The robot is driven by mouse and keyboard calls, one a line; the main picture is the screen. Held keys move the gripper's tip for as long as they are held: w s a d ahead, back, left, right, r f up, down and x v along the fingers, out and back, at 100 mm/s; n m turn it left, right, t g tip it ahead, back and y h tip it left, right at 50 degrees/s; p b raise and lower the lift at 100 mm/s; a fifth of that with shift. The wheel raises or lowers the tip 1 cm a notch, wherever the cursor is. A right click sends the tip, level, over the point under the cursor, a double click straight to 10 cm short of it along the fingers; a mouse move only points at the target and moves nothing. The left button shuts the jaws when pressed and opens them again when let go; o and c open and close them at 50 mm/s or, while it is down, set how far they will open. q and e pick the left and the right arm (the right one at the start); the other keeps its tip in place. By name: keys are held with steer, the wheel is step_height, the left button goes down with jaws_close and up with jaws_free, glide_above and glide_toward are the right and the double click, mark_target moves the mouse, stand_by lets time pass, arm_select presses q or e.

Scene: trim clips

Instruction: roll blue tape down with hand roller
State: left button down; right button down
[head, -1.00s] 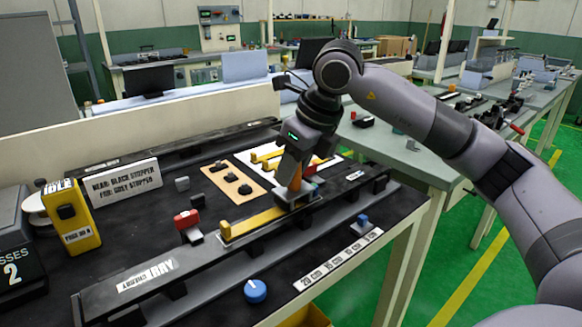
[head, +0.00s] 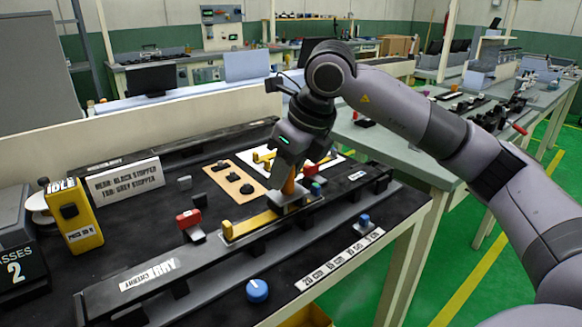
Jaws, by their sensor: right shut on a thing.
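My right gripper (head: 291,170) points down and is shut on the orange handle of the hand roller (head: 289,187). The roller's grey lower part (head: 290,205) is at the near rail, by the right end of a yellow strip (head: 252,223); I cannot tell whether it presses on it. No strip of blue tape is clearly seen there; the roller and gripper may hide it. A small red and blue item (head: 309,170) shows just behind the roller. My left gripper is not in view.
The long near rail (head: 200,262) runs across the dark bench. A red clamp-like block (head: 188,219), a tan board (head: 236,182), a yellow box marked IDLE (head: 78,222), a blue knob (head: 257,291) and a length scale (head: 340,260) are around it.

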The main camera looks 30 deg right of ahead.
steer(key=shift+s+a+f, duration=0.1)
steer(key=shift+a, duration=1.05)
steer(key=shift+s+a+f, duration=0.1)
steer(key=shift+s+a, duration=0.05)
steer(key=shift+a, duration=1)
steer(key=shift+s+a+f, duration=0.1)
steer(key=shift+a, duration=1.05)
steer(key=shift+w+d+b, duration=0.2)
steer(key=shift+d+b, duration=0.05)
steer(key=shift+d, duration=1.95)
steer(key=shift+w+d+b, duration=0.15)
steer(key=shift+d+b, duration=0.05)
steer(key=shift+d, duration=2)
